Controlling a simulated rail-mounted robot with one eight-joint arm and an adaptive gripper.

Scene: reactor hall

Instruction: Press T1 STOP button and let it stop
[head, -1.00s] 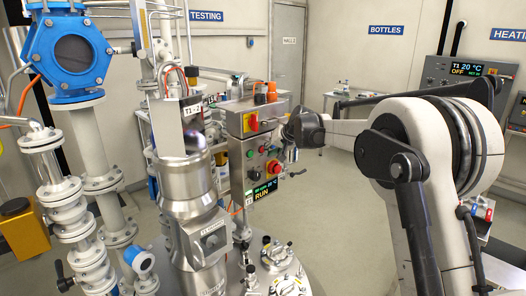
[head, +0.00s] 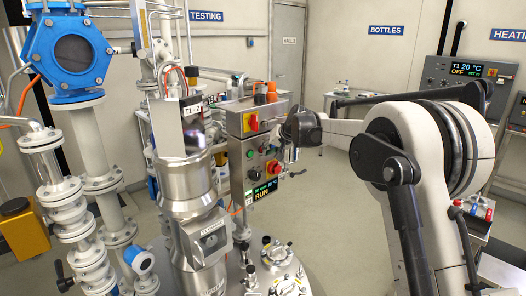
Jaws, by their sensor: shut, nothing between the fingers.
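The T1 control panel (head: 235,175) stands upright beside the steel drive column (head: 188,190). Its lit display (head: 265,189) reads RUN. A large red button (head: 274,167) sits above the display's right end. A small green button (head: 250,153) is higher on the left, and a red-and-yellow switch (head: 250,122) is on the box above. The button lettering is too small to read, so I cannot tell which is marked STOP. My gripper (head: 288,158) is shut and empty, hanging just right of the panel near the red button. I cannot see any contact.
The vessel lid (head: 255,275) with several fittings lies below the panel. Blue-and-white piping (head: 75,130) fills the left. An orange cap (head: 272,87) stands on the box top. A heating panel (head: 465,75) is on the back wall. The floor between is clear.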

